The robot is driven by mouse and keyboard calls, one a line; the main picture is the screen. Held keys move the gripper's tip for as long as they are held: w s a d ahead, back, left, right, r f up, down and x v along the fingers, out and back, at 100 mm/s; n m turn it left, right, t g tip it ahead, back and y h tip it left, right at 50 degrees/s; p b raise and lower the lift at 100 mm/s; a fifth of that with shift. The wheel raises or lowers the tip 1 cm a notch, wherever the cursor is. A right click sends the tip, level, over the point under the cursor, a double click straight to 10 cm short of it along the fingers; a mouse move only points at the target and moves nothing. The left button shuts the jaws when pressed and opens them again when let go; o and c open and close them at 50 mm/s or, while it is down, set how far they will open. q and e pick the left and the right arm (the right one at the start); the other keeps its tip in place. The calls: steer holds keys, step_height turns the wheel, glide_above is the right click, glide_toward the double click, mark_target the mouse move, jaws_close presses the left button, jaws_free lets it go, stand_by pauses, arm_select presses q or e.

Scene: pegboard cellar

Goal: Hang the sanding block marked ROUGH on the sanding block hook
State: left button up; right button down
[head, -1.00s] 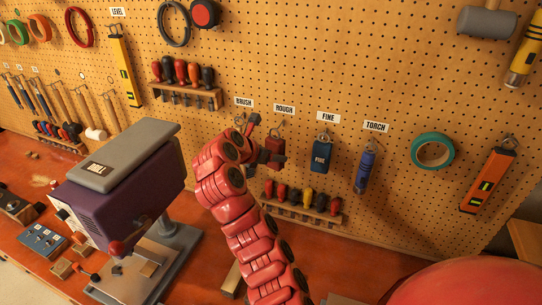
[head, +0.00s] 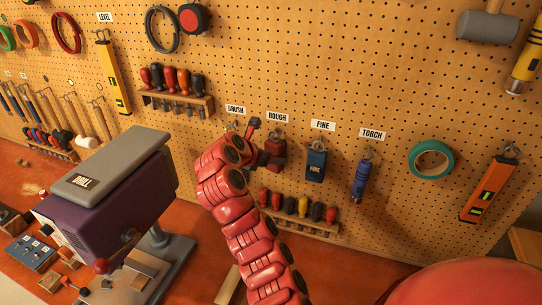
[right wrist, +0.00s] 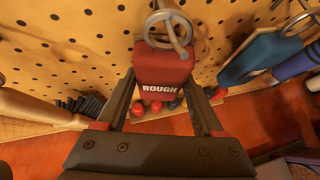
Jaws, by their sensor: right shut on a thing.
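The red sanding block (right wrist: 164,68) marked ROUGH is between the fingers of my right gripper (right wrist: 161,98), which is shut on it. In the head view the block (head: 277,150) is upright in front of the pegboard, below the ROUGH label (head: 277,117). A metal ring (right wrist: 151,29) tops the block. In the right wrist view a metal hook (right wrist: 172,25) crosses the ring's opening; I cannot tell whether the ring rests on it. My right gripper (head: 266,157) is partly hidden by its own arm in the head view. My left gripper is not in view.
The blue FINE block (head: 316,166) hangs close to the right, and a blue torch (head: 361,181) beyond it. A screwdriver rack (head: 300,220) is below. A purple drill machine (head: 105,195) stands on the red bench at the left. The pegboard above the labels is mostly clear.

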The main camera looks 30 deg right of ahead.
steer(key=shift+a, duration=0.2)
steer(key=shift+d, duration=0.1)
steer(key=shift+c, duration=1.2)
jaws_free()
steer(key=shift+o, duration=1.2)
